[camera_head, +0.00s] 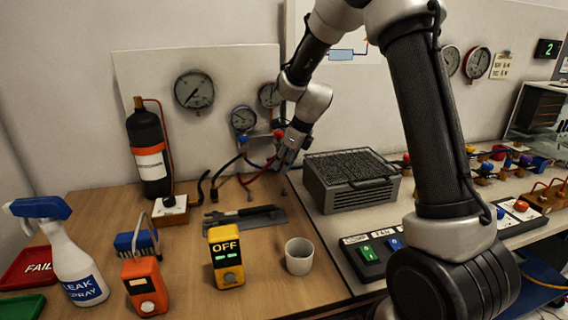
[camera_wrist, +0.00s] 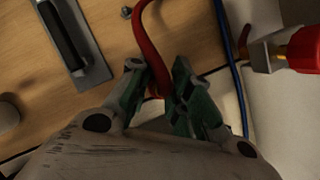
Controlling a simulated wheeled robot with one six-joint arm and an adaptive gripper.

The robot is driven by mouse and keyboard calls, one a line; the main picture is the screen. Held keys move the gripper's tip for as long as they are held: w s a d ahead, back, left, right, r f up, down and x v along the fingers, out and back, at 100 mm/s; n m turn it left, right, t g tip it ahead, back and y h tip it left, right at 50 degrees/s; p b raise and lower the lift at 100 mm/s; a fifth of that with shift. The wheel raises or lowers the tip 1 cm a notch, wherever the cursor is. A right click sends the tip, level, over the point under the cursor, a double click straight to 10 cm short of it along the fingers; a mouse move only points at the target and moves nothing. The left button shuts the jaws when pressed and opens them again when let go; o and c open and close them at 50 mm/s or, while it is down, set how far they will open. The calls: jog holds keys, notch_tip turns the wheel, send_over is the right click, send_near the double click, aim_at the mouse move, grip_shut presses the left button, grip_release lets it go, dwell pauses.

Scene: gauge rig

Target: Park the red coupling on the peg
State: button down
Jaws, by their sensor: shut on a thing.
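My gripper (camera_head: 281,168) is low over the back of the wooden bench, below the gauge manifold. In the wrist view its green-padded fingers (camera_wrist: 158,82) close around the end of a red hose (camera_wrist: 146,40). The red coupling itself is mostly hidden between the fingers. The red hose also shows in the head view (camera_head: 247,181), curving left of my gripper. A small grey stud also shows near the hose at the top of the wrist view (camera_wrist: 126,12).
A manifold with a blue knob (camera_head: 243,140) and a red knob (camera_head: 278,134) is on the wall. A grey tray (camera_head: 270,223) with a dark bar lies in front. A grey heater-like box (camera_head: 350,190) stands close on the right. A white cup (camera_head: 299,257) stands nearer.

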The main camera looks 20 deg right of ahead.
jog(key=shift+f, duration=2.6)
jog(key=shift+f, duration=0.25)
jog(key=shift+f, duration=0.9)
jog(key=shift+f, duration=0.15)
jog(key=c, duration=0.9)
grip_release()
